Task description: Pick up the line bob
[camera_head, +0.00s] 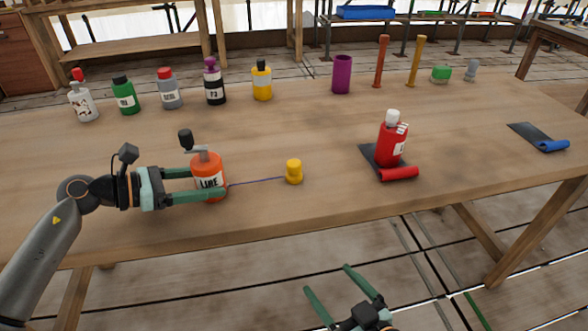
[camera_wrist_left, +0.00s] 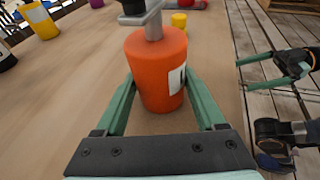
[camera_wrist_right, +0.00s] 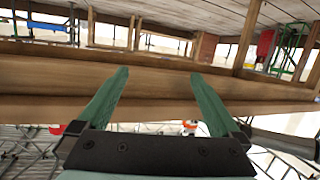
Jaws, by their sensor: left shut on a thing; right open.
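An orange bottle (camera_head: 209,165) labelled with what looks like LINE stands upright on the table, with a grey and black fitting on top. It also shows in the left wrist view (camera_wrist_left: 157,70). My left gripper (camera_head: 207,183) is shut around its body from the left. A thin dark line runs right from the bottle to a small yellow bob (camera_head: 293,172), which rests on the tabletop and shows in the left wrist view (camera_wrist_left: 179,21). My right gripper (camera_head: 328,278) is open and empty, in front of the table's near edge; nothing is between its fingers in the right wrist view.
A red bottle (camera_head: 392,145) stands on a dark mat with a red roll (camera_head: 399,173), right of the bob. Several bottles, a purple cylinder (camera_head: 342,75) and two upright sticks line the back of the wooden table (camera_head: 300,120). Tabletop around the bob is clear.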

